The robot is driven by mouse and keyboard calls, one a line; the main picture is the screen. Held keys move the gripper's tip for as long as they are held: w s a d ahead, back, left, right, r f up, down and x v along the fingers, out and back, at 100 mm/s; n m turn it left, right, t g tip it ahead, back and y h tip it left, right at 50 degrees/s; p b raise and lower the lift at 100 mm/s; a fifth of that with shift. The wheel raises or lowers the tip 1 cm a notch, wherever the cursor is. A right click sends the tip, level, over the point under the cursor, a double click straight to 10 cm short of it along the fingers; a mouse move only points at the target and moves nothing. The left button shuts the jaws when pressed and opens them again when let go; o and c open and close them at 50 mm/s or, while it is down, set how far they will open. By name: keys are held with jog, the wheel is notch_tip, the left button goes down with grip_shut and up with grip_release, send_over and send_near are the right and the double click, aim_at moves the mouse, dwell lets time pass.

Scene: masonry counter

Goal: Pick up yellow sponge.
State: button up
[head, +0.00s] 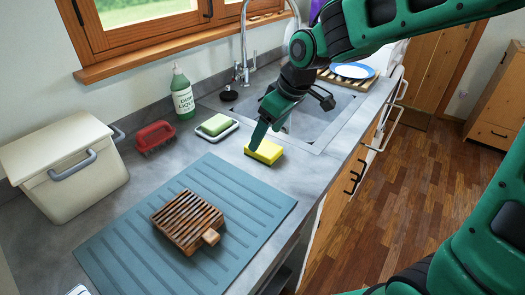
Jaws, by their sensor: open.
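The yellow sponge (266,152) lies flat on the grey counter near the sink's left corner, with a dark layer along its lower side. My gripper (286,122) hangs from the green arm, tilted, and is open. One finger points down at the sponge's upper left side, and the other sticks out to the right over the sink. From this view I cannot tell whether the left finger touches the sponge. Nothing is held.
Left of the sponge, a soap dish (213,130) holds a green bar. A dish liquid bottle (182,92), red brush (155,136) and cream bin (67,166) stand along the wall. A wooden rack (187,221) lies on the blue mat (258,204). The sink (331,112) is behind.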

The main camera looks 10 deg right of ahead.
aim_at(262, 146)
jog(key=shift+x, duration=2.4)
jog(key=shift+w+d+f, duration=0.1)
jog(key=shift+f, duration=0.15)
jog(key=c, duration=1.1)
